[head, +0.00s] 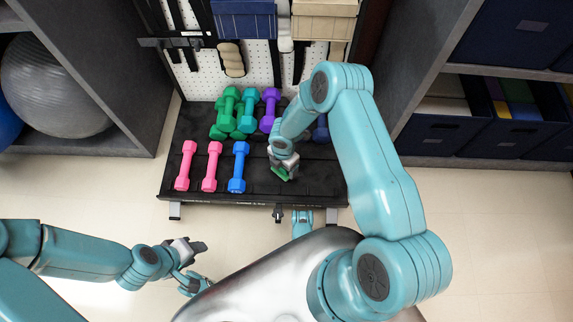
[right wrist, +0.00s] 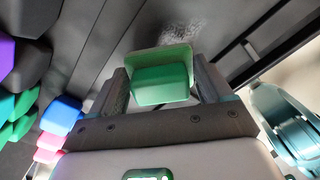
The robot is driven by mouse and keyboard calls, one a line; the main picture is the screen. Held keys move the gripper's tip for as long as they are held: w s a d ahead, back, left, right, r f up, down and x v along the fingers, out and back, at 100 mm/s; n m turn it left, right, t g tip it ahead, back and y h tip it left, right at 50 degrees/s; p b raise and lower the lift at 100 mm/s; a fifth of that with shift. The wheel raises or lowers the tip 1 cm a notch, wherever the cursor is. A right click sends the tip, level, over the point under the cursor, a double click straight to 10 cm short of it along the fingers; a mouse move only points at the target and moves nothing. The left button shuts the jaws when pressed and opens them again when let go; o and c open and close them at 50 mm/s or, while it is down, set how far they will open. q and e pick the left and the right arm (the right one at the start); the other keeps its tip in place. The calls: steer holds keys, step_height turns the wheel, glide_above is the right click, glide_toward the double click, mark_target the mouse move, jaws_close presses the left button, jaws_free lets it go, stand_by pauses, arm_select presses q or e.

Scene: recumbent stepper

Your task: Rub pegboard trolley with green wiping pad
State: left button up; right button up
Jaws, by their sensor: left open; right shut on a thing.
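The pegboard trolley (head: 262,180) stands ahead of me, with a dark base shelf and a white perforated board (head: 258,66) rising behind it. My right gripper (head: 283,165) is shut on the green wiping pad (head: 284,174) over the right part of the shelf. In the right wrist view the pad (right wrist: 162,84) sits between the two fingers, close to the dark trolley surface (right wrist: 118,30). A pale speckled smudge (right wrist: 182,36) shows just beyond the pad. I cannot tell if pad and surface touch. My left gripper (head: 201,264) is open and empty, low at the left, away from the trolley.
Pink dumbbells (head: 212,166), a blue dumbbell (head: 239,167), green dumbbells (head: 228,112) and a purple one (head: 270,110) lie left of my right gripper. A shelf with a grey ball (head: 60,85) stands left; shelves with dark bins (head: 440,125) stand right.

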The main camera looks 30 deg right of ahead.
steer(key=shift+f+b, duration=0.9)
steer(key=shift+b, duration=0.3)
stand_by(1.3)
steer(key=shift+s+d+r+b, duration=0.1)
steer(key=shift+s+d+b, duration=0.1)
steer(key=shift+s+d, duration=0.5)
steer(key=shift+s+d+b, duration=0.25)
steer(key=shift+s+d, duration=0.1)
steer(key=shift+d, duration=0.7)
steer(key=shift+s+d+r+b, duration=0.1)
steer(key=shift+s+d+b, duration=0.1)
steer(key=shift+s+d, duration=0.5)
steer(key=shift+w+d+f, duration=0.1)
steer(key=shift+w+d, duration=0.05)
steer(key=shift+w+a, duration=0.4)
steer(key=shift+a, duration=0.25)
steer(key=shift+w+a, duration=0.4)
steer(key=shift+a, duration=0.2)
